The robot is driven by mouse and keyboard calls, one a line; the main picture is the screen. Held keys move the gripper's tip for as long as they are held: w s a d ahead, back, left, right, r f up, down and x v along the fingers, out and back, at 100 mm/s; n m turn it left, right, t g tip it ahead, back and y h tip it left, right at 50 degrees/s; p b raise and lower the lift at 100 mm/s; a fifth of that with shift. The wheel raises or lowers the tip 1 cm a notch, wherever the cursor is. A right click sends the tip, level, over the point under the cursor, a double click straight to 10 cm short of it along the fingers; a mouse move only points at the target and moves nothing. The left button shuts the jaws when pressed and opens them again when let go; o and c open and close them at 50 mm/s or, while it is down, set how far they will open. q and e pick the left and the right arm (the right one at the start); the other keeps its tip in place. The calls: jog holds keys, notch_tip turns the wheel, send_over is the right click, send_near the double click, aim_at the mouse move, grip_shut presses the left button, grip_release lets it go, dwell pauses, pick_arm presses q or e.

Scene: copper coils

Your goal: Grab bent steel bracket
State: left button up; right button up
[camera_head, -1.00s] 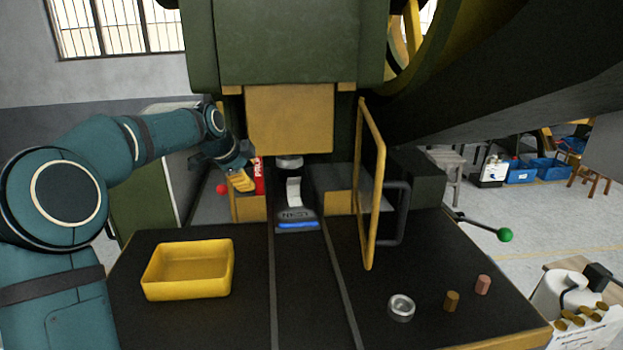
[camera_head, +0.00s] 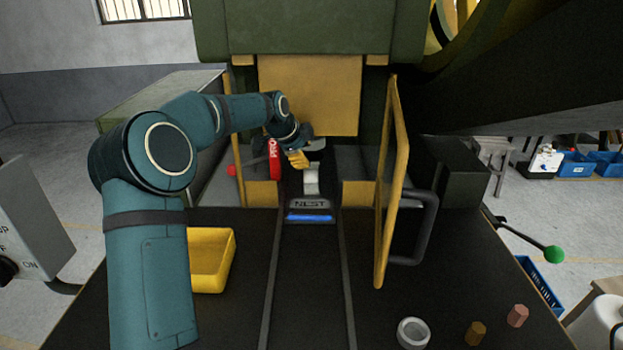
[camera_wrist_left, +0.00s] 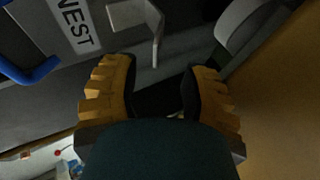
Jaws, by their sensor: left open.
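The bent steel bracket (camera_head: 311,182) is a pale grey angled strip on the press bed, just behind the NEST plate (camera_head: 310,205). In the left wrist view the bracket (camera_wrist_left: 140,18) shows at the top, with one leg bent down towards the gripper. My left gripper (camera_head: 298,159) has yellow fingers and is at the upper left of the bracket in the head view. In the left wrist view the gripper (camera_wrist_left: 160,82) is open and empty, with the bracket beyond the fingertips, apart from them. My right gripper is not in view.
A yellow guard frame (camera_head: 390,180) stands right of the nest. The yellow press ram (camera_head: 315,95) hangs above. A yellow bin (camera_head: 213,262) sits front left, partly behind my left arm. A metal ring (camera_head: 413,332) and two small cylinders lie front right.

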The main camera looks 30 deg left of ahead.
aim_at(311, 164)
pick_arm(q)
jog(key=shift+x, duration=3.05)
jog(key=shift+s+d, duration=0.15)
grip_shut()
